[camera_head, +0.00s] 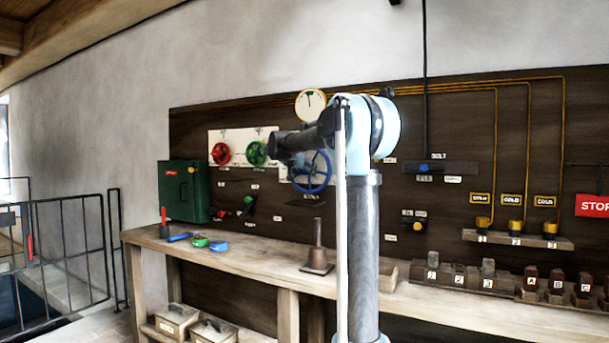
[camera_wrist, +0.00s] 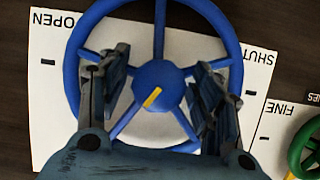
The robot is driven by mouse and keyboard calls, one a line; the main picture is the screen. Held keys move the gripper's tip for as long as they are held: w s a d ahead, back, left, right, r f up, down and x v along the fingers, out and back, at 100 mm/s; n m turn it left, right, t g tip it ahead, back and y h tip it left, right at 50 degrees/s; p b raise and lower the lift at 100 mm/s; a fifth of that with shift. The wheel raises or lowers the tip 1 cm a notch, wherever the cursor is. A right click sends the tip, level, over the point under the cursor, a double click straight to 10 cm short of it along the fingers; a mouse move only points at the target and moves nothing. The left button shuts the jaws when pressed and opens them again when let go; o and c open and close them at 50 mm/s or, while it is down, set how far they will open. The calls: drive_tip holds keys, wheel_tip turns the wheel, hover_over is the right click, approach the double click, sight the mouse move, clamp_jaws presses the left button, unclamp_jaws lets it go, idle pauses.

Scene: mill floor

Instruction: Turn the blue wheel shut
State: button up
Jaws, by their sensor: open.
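The blue wheel (camera_head: 312,172) is on the dark wall board behind my arm in the head view, its upper left part hidden. In the wrist view, the blue wheel (camera_wrist: 158,82) fills the middle, with several spokes and a yellow mark running down and left from its hub. A white plate (camera_wrist: 55,115) behind it reads OPEN at upper left and SHUT at upper right, the letters upside down. My gripper (camera_wrist: 163,72) is open, one finger on each side of the hub, inside the rim's outline. I cannot tell whether the fingers touch the spokes.
A green wheel (camera_wrist: 308,148) beside a FINE label shows at the right edge of the wrist view. Red (camera_head: 221,153) and green (camera_head: 256,153) wheels sit left of the blue one. A green box (camera_head: 184,191) stands farther left. A wooden bench (camera_head: 255,256) runs below the board.

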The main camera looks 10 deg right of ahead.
drive_tip(key=shift+c, duration=0.5)
drive_tip(key=c, duration=1)
drive_tip(key=shift+o, duration=0.2)
drive_tip(key=shift+w, duration=0.1)
